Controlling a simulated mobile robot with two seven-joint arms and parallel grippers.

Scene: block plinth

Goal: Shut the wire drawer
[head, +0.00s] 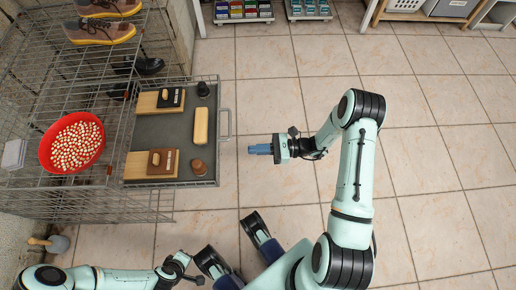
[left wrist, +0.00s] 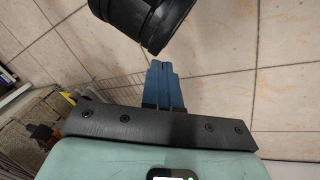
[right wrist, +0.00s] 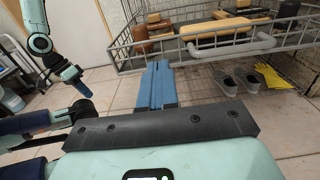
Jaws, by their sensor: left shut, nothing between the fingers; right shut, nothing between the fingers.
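The wire drawer (head: 218,150) is pulled out from the wire rack at the left of the head view, with a grey handle (head: 226,124) on its right side. It holds wooden blocks, brushes and small jars on a grey base. In the right wrist view the drawer's front and its handle (right wrist: 232,46) show just past my fingers. My right gripper (head: 252,149) is shut and empty, a short gap to the right of the drawer front, not touching it. My left gripper (left wrist: 164,64) is shut and empty; its fingertips show in the left wrist view, away from the drawer.
A red bowl (head: 51,148) of small pale pieces stands on the wire rack (head: 60,195), with shoes (head: 98,31) at its far end. Grey shoes (right wrist: 253,80) and yellow gloves (right wrist: 271,76) lie below the drawer. The tiled floor (head: 440,150) to the right is clear.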

